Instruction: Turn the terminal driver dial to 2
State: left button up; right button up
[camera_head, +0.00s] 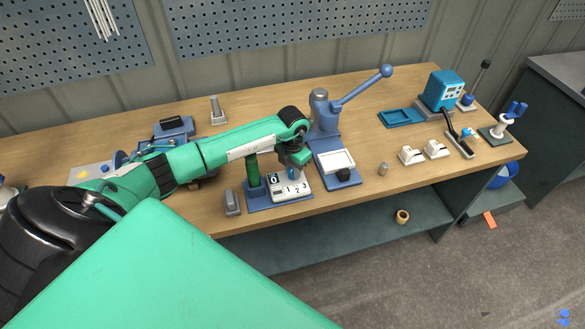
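The terminal driver stands near the front edge of the bench, on a blue base (252,200) with a green upright handle (253,172). Beside the handle is a white block (293,189) marked 1, 2, 3, with a small dark 0 window at its upper left. My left gripper (294,169) points down over the block, right at its upper edge. A small blue piece shows below the gripper; whether the fingers touch it or close on it I cannot tell. The dial's pointer is hidden. My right gripper is out of view.
A blue press (322,115) with a long ball-ended lever stands just right of my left arm. White switch blocks (411,155), a blue tray (399,117) and a blue box (441,91) stand further right.

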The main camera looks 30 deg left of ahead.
aim_at(292, 170)
pick_arm(q)
jog(key=shift+n, duration=0.4)
jog(key=n+b, duration=0.2)
jog(key=n, duration=0.1)
jog(key=shift+n, duration=0.3)
jog(key=shift+n+b, duration=0.5)
jog(key=shift+n, duration=1.7)
jog(key=o, duration=1)
notch_tip(292, 170, up, 14)
jog(key=b, duration=0.4)
